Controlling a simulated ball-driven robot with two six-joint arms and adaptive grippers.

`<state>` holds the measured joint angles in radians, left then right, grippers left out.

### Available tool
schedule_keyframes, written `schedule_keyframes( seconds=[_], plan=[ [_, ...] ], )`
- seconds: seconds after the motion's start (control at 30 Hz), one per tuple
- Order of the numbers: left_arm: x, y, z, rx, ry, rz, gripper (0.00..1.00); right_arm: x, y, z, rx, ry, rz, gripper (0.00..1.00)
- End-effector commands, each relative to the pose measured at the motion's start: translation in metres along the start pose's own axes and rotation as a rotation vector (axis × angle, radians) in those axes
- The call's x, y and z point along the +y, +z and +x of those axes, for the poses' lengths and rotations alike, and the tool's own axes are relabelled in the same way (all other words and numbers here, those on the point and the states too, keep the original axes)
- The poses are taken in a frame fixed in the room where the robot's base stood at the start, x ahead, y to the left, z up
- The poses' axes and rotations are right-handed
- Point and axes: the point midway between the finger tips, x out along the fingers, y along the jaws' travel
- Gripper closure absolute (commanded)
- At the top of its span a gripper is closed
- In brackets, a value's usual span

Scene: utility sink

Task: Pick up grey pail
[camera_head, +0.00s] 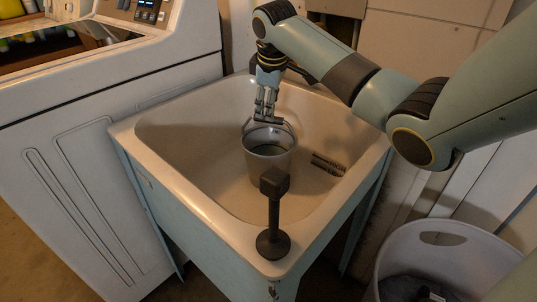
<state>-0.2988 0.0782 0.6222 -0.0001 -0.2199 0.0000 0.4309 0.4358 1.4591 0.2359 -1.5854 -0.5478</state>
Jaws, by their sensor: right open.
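The grey pail (262,163) stands upright inside the utility sink (208,197), near the middle of the basin. Its thin handle arches up over the rim. My right gripper (266,117) reaches down over the far side of the basin, with its fingertips at the top of the pail's handle. The jaws are open. Whether the fingers touch the handle or sit just around it is hard to tell. My left gripper is out of view.
A dark faucet (274,215) stands on the sink's near rim, in front of the pail. A slotted dark part (328,164) shows at the basin's right. A white washer (95,130) stands left. A pale laundry basket (436,258) sits at the lower right.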

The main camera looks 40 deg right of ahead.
Motion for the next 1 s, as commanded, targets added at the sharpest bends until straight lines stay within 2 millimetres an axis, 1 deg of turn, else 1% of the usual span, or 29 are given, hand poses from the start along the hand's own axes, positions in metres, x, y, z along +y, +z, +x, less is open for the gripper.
schedule_keyframes(
  seconds=[0.03,0.17,0.23,0.4,0.5,0.6,0.77,0.87,1.0],
  plan=[
    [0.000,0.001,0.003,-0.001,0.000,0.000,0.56,-0.001,0.000,0.008,-0.002,-0.002,0.001,0.47],
    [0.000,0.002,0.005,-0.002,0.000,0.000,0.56,0.000,0.000,0.017,-0.001,0.000,0.001,0.47],
    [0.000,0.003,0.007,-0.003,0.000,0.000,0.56,0.000,0.000,0.025,0.000,0.000,0.001,0.47],
    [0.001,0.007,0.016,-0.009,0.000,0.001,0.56,0.001,0.000,0.054,-0.002,-0.002,0.001,0.47],
    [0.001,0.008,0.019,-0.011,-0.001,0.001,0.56,0.001,0.000,0.064,-0.001,-0.001,0.001,0.47],
    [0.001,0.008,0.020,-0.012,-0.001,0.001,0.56,0.002,0.000,0.068,0.000,0.000,0.000,0.47],
    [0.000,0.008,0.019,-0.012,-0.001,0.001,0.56,0.002,0.000,0.067,0.000,0.001,0.000,0.47],
    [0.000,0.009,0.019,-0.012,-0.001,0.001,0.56,0.002,0.000,0.067,0.000,0.001,0.000,0.58],
    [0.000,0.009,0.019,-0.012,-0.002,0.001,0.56,0.002,0.000,0.067,0.000,0.001,0.000,0.76]
  ],
)
